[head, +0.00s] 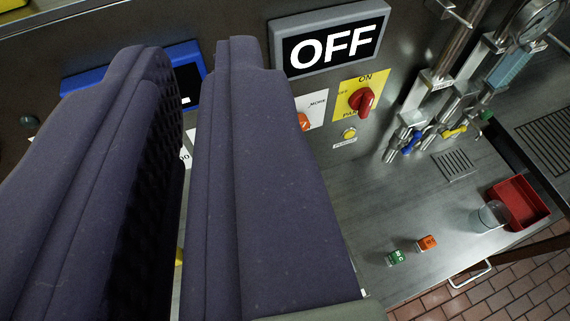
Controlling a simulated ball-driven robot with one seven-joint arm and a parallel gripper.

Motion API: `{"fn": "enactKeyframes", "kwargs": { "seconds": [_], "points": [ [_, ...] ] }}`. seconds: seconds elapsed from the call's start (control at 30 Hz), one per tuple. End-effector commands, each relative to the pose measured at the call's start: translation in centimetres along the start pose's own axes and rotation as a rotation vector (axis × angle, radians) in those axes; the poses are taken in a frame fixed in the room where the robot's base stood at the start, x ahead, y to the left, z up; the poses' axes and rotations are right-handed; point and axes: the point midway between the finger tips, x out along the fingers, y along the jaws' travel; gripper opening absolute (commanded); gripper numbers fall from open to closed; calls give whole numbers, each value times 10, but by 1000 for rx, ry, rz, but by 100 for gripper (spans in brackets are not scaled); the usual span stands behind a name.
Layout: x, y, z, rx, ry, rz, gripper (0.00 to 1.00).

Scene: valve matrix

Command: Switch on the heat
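My gripper (192,58) fills the left half of the view, with its two dark purple fingers apart and nothing seen between them. To its right, a grey-framed display (328,38) on the metal panel reads OFF. Below it, a red knob (362,100) sits on a yellow plate with ON at the top and other lettering partly hidden. An orange knob (304,121) on a white plate marked MORE is partly covered by the right finger. No label reading heat is legible. The fingers are in front of the panel; I see no contact with a knob.
A blue-framed display (187,78) is mostly behind the fingers. A yellow button (349,134) is below the red knob. Pipes with blue and yellow valve handles (455,132) stand right. The steel counter (340,195) holds green and orange blocks, a clear glass (492,214) and a red tray (541,212).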

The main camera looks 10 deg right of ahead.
Motion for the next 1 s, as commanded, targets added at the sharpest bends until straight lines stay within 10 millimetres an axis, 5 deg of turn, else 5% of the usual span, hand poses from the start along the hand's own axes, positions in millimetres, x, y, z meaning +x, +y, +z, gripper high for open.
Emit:
{"fn": "enactKeyframes", "kwargs": {
  "seconds": [0.2, 0.4, 0.6, 0.7, 1.0],
  "points": [
    [121, 24, 100, 353, -218, -17, 0],
    [204, 82, 225, 862, -381, 65, 0],
    [232, 127, 314, 1252, -447, 183, 0],
    [235, 137, 336, 1351, -455, 220, 0],
    [236, 140, 344, 1393, -458, 234, 0]
  ]
}}
